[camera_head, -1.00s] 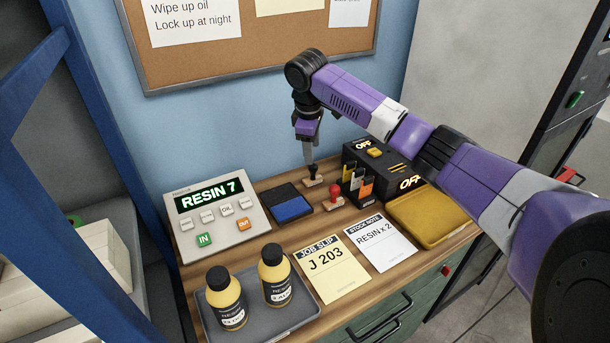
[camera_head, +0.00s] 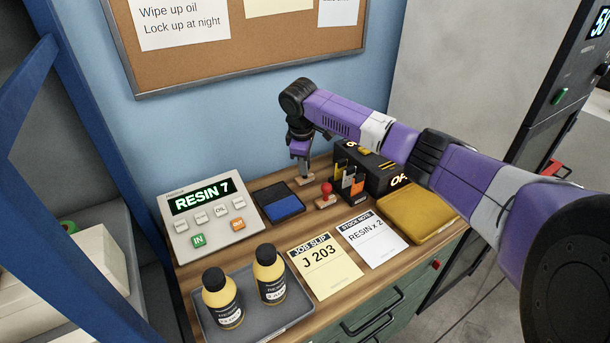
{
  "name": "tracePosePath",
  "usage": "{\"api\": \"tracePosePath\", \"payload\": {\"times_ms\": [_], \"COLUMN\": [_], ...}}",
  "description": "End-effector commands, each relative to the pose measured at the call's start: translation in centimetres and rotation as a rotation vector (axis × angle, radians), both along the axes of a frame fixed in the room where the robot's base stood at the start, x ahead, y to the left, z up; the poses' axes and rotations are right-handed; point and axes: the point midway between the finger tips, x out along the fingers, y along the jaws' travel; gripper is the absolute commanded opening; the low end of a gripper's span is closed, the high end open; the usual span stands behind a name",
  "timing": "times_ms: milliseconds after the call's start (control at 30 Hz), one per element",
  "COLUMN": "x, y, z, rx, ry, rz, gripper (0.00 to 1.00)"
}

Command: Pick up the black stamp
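The black stamp (camera_head: 306,181) stands on the bench behind the red stamp. Only its wooden base shows clearly; its black knob is hidden by my gripper (camera_head: 302,172). My gripper points down directly over the stamp, with its fingertips low at the knob. I cannot tell whether the fingers are apart or closed on it. The base appears to rest on the bench top.
The red stamp (camera_head: 326,192) stands just in front and to the right. A blue ink pad (camera_head: 284,207) lies to the left. Two yellow bottles (camera_head: 222,299) stand on a grey tray at the front.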

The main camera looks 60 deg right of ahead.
Motion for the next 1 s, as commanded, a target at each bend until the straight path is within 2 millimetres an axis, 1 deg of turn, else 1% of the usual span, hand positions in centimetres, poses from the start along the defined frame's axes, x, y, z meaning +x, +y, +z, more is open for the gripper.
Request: {"api": "tracePosePath", "payload": {"times_ms": [33, 100, 500, 667, 767, 867, 967, 1000], "x": [0.0, 0.0, 0.0, 0.1, 0.1, 0.1, 0.1, 0.1], "y": [0.0, 0.0, 0.0, 0.0, 0.0, 0.0, 0.0, 0.0], "z": [0.0, 0.0, 0.1, 0.8, 1.8, 3.4, 5.7, 6.8], "rx": [0.0, 0.0, 0.0, -0.001, 0.0, -0.002, -0.002, -0.002], "ry": [0.0, 0.0, -0.001, -0.002, -0.003, -0.004, -0.004, -0.004], "rz": [0.0, 0.0, 0.0, 0.0, 0.001, 0.001, 0.001, 0.001], "gripper": [0.12, 0.0, 0.0, 0.0, 0.0, 0.0, 0.0, 0.0]}}
